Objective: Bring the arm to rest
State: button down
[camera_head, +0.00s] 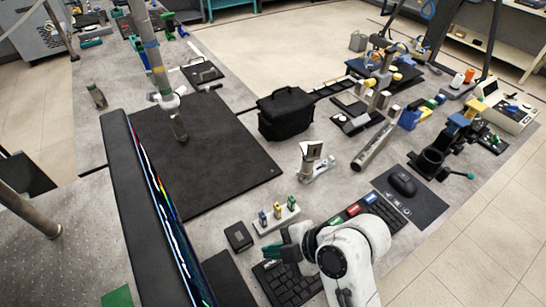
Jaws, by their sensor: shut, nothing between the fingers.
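My white arm enters at the bottom right of the head view. At its end, my gripper (274,253), with dark green fingers, points left over the back edge of a black keyboard (290,285). The fingers look closed, with nothing visible between them. I cannot tell how high they are above the table. The arm hides part of the keyboard and the table behind it.
A pale block with small coloured pieces (277,219) and a small black box (239,237) stand close to my gripper. A monitor (150,200) stands at the left. A black bag (286,114) and a mouse (403,184) are farther off. Clear mat (220,160) lies behind the monitor.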

jog(key=d+f+m, duration=0.1)
jog(key=d, duration=0.1)
jog(key=s+d+f+m+h, duration=0.1)
jog(key=d+m, duration=0.1)
jog(key=d, duration=0.1)
jog(key=s+d+f+m+h, duration=0.1)
jog(key=d+m, duration=0.1)
jog(key=shift+s+d+f, duration=0.2)
jog(key=shift+d+f, duration=0.1)
jog(key=shift+f, duration=0.05)
jog(key=s+d+f+m+h, duration=0.1)
jog(key=d+m, duration=0.1)
jog(key=s+d+m, duration=0.1)
jog(key=d+m, duration=0.1)
jog(key=d, duration=0.1)
jog(key=s+d+f+m+h, duration=0.1)
jog(key=s+d+m, duration=0.1)
jog(key=shift+d+f+t+h, duration=0.2)
jog(key=shift+f+t+h, duration=0.1)
jog(key=shift+f, duration=0.05)
jog(key=s+d+f+m+g+h, duration=0.1)
jog(key=s+d+m+h, duration=0.3)
jog(key=s+d+m, duration=0.9)
jog(key=shift+s+f+m+g+h, duration=0.2)
jog(key=shift+f+m+g+h, duration=0.1)
jog(key=shift+f+m+g, duration=0.15)
